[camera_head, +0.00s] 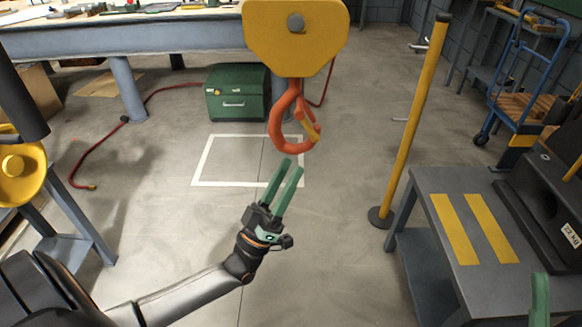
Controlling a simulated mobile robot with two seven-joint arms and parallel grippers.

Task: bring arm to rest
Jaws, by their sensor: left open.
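My left arm comes in from the lower left, and its gripper (291,168) points up toward the middle of the view. Its two green fingers are apart with nothing between them. The fingertips appear just below an orange hook (277,125) that hangs from a yellow hoist block (295,38); I cannot tell the distance in depth. A green finger-like part (540,300) at the bottom right looks like my right gripper, mostly out of frame, so its state does not show.
A grey table (440,200) with yellow stripes and a dark weighted casing (548,205) stand at the right, beside a yellow post (410,130). A green box (238,105) and a workbench (160,38) are behind. The floor around the white outline (210,183) is clear.

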